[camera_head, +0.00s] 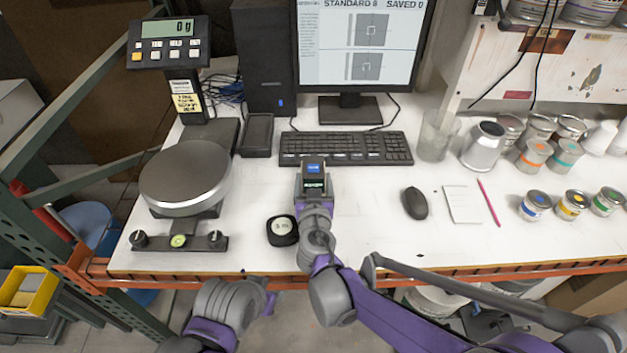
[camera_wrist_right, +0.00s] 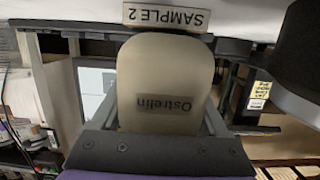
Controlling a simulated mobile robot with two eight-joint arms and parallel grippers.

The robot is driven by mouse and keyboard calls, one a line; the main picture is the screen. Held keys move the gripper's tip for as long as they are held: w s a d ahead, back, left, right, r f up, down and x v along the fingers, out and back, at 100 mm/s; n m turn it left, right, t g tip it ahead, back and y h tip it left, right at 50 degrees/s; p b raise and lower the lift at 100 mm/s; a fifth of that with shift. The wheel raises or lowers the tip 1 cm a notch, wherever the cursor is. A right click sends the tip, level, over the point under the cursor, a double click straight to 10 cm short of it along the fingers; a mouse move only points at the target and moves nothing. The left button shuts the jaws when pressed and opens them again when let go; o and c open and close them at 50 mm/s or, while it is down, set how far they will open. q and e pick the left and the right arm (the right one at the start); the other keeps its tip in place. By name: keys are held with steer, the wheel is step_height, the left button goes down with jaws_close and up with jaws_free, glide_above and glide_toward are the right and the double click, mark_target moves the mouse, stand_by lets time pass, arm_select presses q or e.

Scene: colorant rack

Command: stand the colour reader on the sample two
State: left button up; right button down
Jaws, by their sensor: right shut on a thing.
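The colour reader (camera_head: 314,171), a small dark device with a lit blue screen, stands out above my right gripper (camera_head: 313,188) in front of the keyboard. In the right wrist view the reader shows as a beige rounded body (camera_wrist_right: 165,75) lettered "Ostrelin", seen upside down. My right gripper is shut on it. A "SAMPLE 2" label (camera_wrist_right: 165,17) shows upside down just past the reader's end; I cannot tell whether they touch. In the head view sample two is hidden. My left gripper (camera_head: 268,301) is low, before the bench edge; its jaws are unclear.
The keyboard (camera_head: 345,148) and monitor (camera_head: 357,45) are behind. A mouse (camera_head: 414,203), notepad (camera_head: 462,204) and several cans are at right. The front-right bench is clear.

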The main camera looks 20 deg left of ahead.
jaws_free()
steer(key=shift+r, duration=0.1)
steer(key=shift+s+r, duration=0.1)
steer(key=shift+s, duration=0.2)
steer(key=v, duration=1.1)
steer(key=shift+s+d+r, duration=0.1)
steer(key=shift+s, duration=0.1)
